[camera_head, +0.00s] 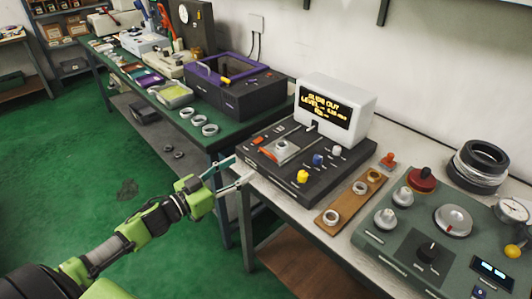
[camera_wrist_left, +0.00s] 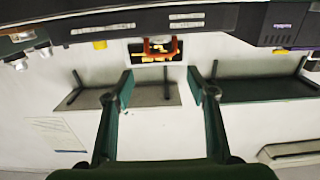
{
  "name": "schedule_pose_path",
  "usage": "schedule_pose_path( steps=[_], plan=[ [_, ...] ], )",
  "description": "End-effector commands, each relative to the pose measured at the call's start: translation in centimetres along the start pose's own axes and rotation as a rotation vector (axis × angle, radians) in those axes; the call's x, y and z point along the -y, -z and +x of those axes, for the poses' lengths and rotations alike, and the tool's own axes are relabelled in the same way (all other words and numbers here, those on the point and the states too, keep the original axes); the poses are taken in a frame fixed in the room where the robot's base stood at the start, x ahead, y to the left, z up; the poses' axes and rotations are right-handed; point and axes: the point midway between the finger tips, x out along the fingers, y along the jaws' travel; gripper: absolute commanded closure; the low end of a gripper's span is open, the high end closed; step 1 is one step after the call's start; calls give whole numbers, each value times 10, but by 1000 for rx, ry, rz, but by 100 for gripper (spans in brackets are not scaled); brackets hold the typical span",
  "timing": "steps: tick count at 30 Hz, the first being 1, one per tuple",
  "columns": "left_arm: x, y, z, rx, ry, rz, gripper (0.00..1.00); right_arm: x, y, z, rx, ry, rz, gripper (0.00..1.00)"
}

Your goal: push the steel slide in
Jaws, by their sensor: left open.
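A black measuring device (camera_head: 305,160) stands on the bench, with a white display box (camera_head: 337,105) whose amber text reads "SLIDE OUT" and "LEVEL". The steel slide (camera_head: 290,156) shows as a light plate on the device's left part, with a ring (camera_head: 281,146) on it. A small red-orange part (camera_head: 258,141) sits at its left end; an orange handle (camera_wrist_left: 160,48) shows in the left wrist view, ahead of the fingers. My left gripper (camera_head: 240,172) is open and empty, just off the device's left front edge. It also shows in the left wrist view (camera_wrist_left: 160,88), fingers apart.
A brown board (camera_head: 346,205) with rings lies right of the device. A green-grey console (camera_head: 420,235) with knobs stands further right. A dark box with a purple frame (camera_head: 235,88) and several rings (camera_head: 198,120) are on the left bench. Green floor in front is open.

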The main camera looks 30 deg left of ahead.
Motion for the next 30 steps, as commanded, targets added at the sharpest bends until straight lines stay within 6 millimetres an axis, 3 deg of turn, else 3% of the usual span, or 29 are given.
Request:
schedule_pose_path(
  steps=[18,24,30],
  plan=[
    [1,1,98,-2,3,-1,48,0,1,-6,0,0,0,60],
    [1,0,113,1,3,-1,48,0,1,-7,0,0,0,60],
    [1,-1,116,1,3,-1,48,0,1,-7,0,0,0,60]
  ],
)
